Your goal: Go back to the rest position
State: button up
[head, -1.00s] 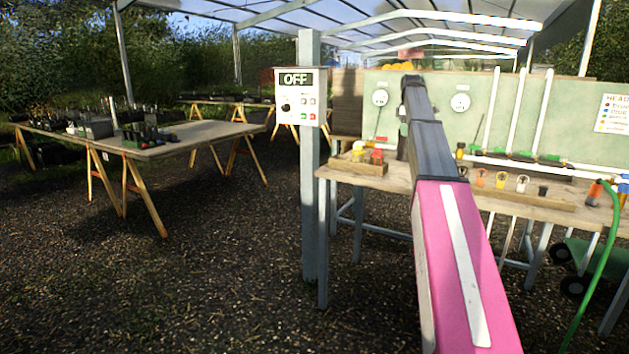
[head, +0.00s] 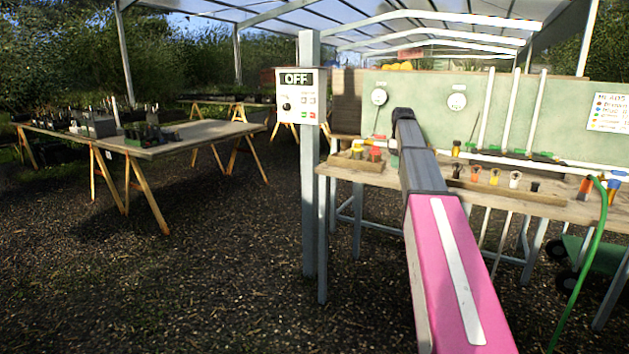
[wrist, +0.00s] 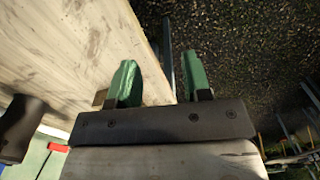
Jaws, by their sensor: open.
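My gripper shows in the wrist view (wrist: 160,85), with two green fingers spread apart and nothing between them. Below the fingers in that view are the edge of a wooden bench top and dark gravel. In the head view my pink and grey arm reaches forward toward the wooden workbench (head: 560,207). The gripper itself is hidden behind the end of the arm there.
A post carries a control box (head: 299,96) reading OFF, left of my arm. A rack of colored fittings (head: 509,190) lies on the bench. A green hose (head: 585,265) hangs at the right. A plant table (head: 165,150) stands left; gravel between is clear.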

jog(key=s+a+f+m, duration=0.1)
jog(key=s+a+f, duration=0.25)
jog(key=f, duration=0.45)
jog(key=s+a+f+m, duration=0.2)
jog(key=s+f, duration=0.3)
jog(key=f, duration=0.3)
jog(key=s+a+f+m, duration=0.2)
jog(key=s+a+f, duration=0.1)
jog(key=s+f, duration=0.4)
jog(key=s+a+f+m, duration=0.2)
jog(key=s+f, duration=0.6)
jog(key=s, duration=0.4)
jog(key=s+a+f+m, duration=0.3)
jog(key=s+f, duration=0.5)
jog(key=s, duration=0.1)
jog(key=shift+s+a, duration=0.15)
jog(key=shift+a, duration=0.15)
